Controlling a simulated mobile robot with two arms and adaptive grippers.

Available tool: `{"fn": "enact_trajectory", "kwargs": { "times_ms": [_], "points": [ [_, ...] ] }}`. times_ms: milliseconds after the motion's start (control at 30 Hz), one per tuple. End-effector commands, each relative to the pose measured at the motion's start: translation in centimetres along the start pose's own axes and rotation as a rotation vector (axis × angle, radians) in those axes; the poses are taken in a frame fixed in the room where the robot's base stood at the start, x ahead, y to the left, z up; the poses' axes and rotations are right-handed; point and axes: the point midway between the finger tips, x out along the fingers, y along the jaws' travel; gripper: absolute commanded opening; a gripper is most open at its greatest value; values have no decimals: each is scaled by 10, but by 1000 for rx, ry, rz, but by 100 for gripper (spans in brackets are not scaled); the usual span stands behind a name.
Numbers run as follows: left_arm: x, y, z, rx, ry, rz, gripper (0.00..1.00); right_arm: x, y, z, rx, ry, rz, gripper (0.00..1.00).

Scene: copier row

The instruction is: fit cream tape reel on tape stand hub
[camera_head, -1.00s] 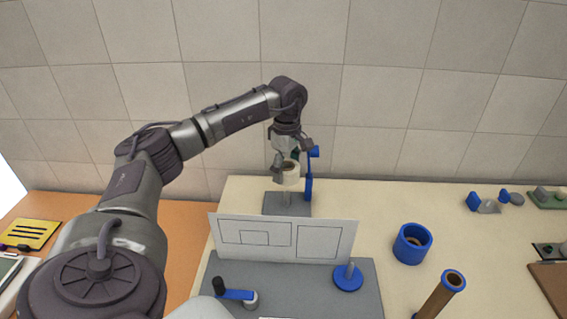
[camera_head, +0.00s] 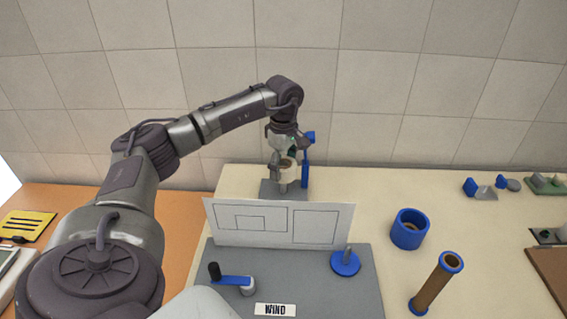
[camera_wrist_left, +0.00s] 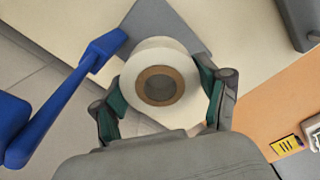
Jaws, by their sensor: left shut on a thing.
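The cream tape reel (camera_head: 284,175), a short white-cream roll with a brown core, is in my left gripper (camera_head: 283,160) at the back of the table. In the left wrist view the reel (camera_wrist_left: 150,54) sits between the two fingers of the left gripper (camera_wrist_left: 163,103), with its core facing the camera. The tape stand has a grey base plate (camera_head: 270,190) and an upright blue arm (camera_head: 306,165) beside the reel. The blue arm (camera_wrist_left: 55,110) is apart from the reel in the wrist view. The hub is mostly hidden under the reel; I cannot tell whether it is inside the core. My right gripper is out of view.
A white panel (camera_head: 270,222) stands in front of the tape stand. A grey board (camera_head: 310,270) carries a blue crank (camera_head: 235,280) and a blue disc with a peg (camera_head: 345,262).

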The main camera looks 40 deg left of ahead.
Motion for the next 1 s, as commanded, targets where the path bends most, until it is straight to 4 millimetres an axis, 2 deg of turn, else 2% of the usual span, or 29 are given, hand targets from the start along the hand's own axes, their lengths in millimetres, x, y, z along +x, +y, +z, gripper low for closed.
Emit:
{"fn": "enact_trajectory", "kwargs": {
  "times_ms": [33,600,1000],
  "points": [
    [7,0,0,0,0,0,38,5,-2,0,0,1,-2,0],
    [52,0,0,0,0,0,38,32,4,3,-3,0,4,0],
    [61,0,0,0,0,0,38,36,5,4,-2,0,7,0]
  ]
}}
